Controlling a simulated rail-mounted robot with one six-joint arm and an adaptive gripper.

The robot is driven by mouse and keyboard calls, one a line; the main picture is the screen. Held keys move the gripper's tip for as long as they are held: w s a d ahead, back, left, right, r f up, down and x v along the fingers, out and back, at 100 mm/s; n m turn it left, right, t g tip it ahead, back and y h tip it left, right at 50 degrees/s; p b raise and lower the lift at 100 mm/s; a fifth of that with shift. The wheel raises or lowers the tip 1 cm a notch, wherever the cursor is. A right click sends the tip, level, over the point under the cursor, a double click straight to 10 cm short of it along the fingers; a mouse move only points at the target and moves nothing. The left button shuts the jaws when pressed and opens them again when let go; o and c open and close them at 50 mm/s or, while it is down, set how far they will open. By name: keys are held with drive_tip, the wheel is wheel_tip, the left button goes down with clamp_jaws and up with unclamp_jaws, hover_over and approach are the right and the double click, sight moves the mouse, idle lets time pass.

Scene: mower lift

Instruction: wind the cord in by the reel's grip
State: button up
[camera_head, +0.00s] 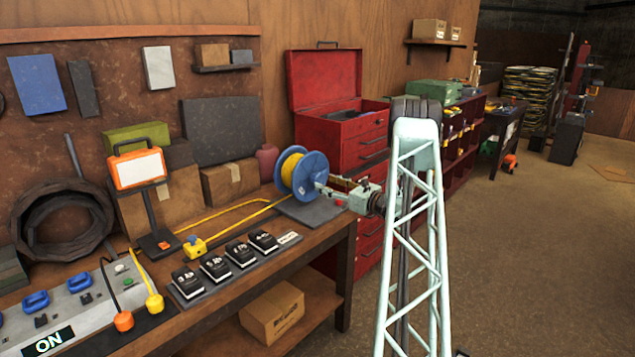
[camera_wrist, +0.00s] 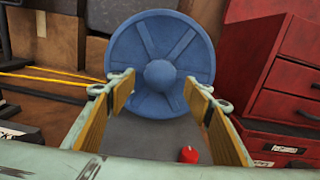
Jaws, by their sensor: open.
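The blue reel (camera_head: 309,176) stands on the bench, wound with yellow cord (camera_head: 287,172). Its blue side disc (camera_wrist: 150,45) and round hub (camera_wrist: 160,75) face me in the wrist view. A small red knob (camera_wrist: 188,155) shows low between my fingers in the wrist view, and in the head view (camera_head: 339,202); I cannot tell whether it joins the reel. My gripper (camera_wrist: 158,84) is open and empty, its yellow-padded fingers on either side of the hub in the picture. In the head view my gripper (camera_head: 325,190) is right beside the reel; contact cannot be told.
Yellow cord runs left along the bench to a yellow block (camera_head: 195,246). A red tool chest (camera_head: 343,143) stands close behind and right of the reel. Black labelled blocks (camera_head: 214,267), an orange lamp (camera_head: 137,168) and a control panel (camera_head: 75,300) occupy the bench to the left.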

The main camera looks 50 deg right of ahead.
sight(319, 180)
drive_tip(key=shift+w+d, duration=0.2)
drive_tip(key=shift+w, duration=1.3)
drive_tip(key=shift+w+d, duration=0.15)
drive_tip(key=shift+w, duration=1.3)
drive_tip(key=shift+c, duration=0.9)
drive_tip(key=c, duration=1)
